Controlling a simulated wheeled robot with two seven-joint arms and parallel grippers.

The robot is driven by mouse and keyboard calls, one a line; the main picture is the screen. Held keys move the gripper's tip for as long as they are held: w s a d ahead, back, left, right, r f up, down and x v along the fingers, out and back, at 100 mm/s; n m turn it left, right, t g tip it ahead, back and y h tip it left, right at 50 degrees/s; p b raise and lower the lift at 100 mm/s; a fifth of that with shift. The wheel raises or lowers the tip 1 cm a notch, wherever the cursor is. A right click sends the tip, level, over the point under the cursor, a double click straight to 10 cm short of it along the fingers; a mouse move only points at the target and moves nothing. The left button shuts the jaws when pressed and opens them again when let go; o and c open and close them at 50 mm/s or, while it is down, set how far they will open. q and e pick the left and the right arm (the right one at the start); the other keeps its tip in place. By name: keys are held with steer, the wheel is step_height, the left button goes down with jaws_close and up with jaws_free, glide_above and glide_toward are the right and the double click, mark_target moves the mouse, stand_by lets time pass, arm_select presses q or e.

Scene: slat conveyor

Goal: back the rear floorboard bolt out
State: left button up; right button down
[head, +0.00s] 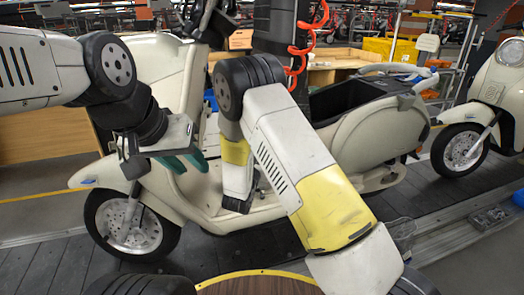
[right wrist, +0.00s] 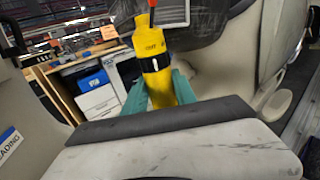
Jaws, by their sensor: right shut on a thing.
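The cream scooter (head: 165,70) stands side-on in the head view, its floorboard (head: 262,212) low in the middle and partly behind my right arm. The rear floorboard bolt cannot be made out in either view. My right gripper (right wrist: 158,90) is shut on a yellow power tool (right wrist: 153,50) with a black band and a red cord at its top. The tool's lower end is hidden behind the gripper body. In the head view my right arm hides this gripper. My left gripper (head: 187,162) is open and empty beside the scooter's front, above the front wheel (head: 128,225).
A red coiled hose (head: 301,50) hangs behind the scooter. A wooden bench (head: 335,62) and yellow bins (head: 388,52) stand at the back. Another cream scooter (head: 500,80) is at the right. The dark slat conveyor (head: 40,262) runs beneath the scooters.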

steer(key=shift+s+f, duration=0.1)
steer(key=shift+f, duration=0.2)
steer(key=shift+r, duration=0.35)
steer(key=shift+r, duration=0.25)
stand_by(0.5)
steer(key=shift+r, duration=0.7)
stand_by(0.7)
steer(key=shift+r, duration=2.65)
steer(key=shift+f, duration=0.1)
